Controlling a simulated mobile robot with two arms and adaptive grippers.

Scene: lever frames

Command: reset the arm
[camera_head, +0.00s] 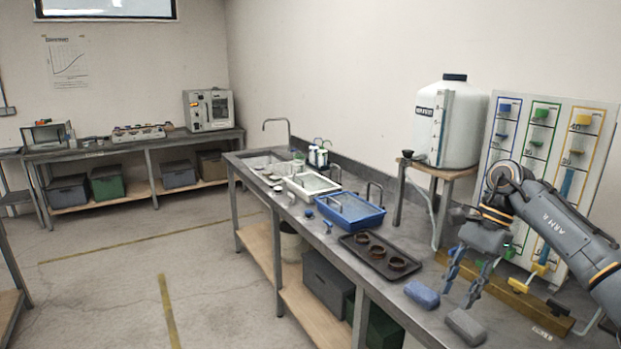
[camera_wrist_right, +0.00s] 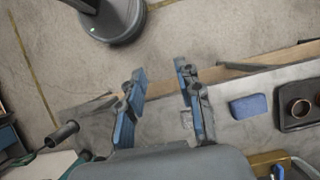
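My right arm reaches in from the right in the head view. Its gripper (camera_head: 464,278) hangs fingers-down over the front right of the metal bench (camera_head: 405,327). In the right wrist view the gripper's two blue-and-grey fingers (camera_wrist_right: 160,78) are apart with nothing held between them. A blue sponge (camera_head: 421,295) lies left of the fingers, and a grey block (camera_head: 465,326) lies in front of them. A frame board (camera_head: 566,125) with blue, green and yellow columns stands behind the arm. Yellow and green handles sit at its foot, partly hidden by the gripper. My left gripper is not in view.
A dark tray (camera_head: 350,241) with brown rings, a blue basin (camera_head: 349,223) and a white tray (camera_head: 303,194) line the bench. A large white tank (camera_head: 478,125) sits on a wooden stand at the wall. The floor at left is clear.

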